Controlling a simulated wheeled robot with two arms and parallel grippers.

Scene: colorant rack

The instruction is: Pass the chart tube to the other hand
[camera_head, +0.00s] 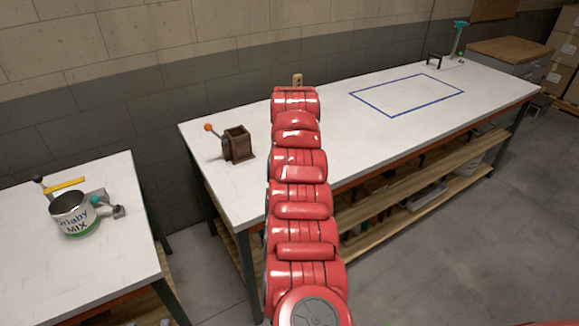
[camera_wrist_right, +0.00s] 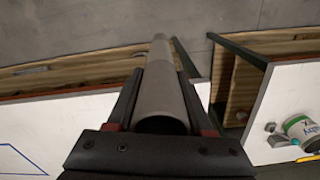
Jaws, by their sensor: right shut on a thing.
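The chart tube (camera_wrist_right: 158,92), a plain grey cylinder, shows in the right wrist view. My right gripper (camera_wrist_right: 160,78) is shut on it, with one dark finger along each side. The tube's near end faces the camera and its far end points away over the floor. In the head view my red arm stretches up the middle of the picture, and neither the right gripper nor the tube can be made out clearly there. My left gripper is not seen in either view.
The long white table (camera_head: 365,135) bears a brown grinder-like box (camera_head: 238,144) and a blue outlined rectangle (camera_head: 407,95). A second white table (camera_head: 95,240) at the left holds a paint can (camera_head: 74,213). A gap of floor separates them.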

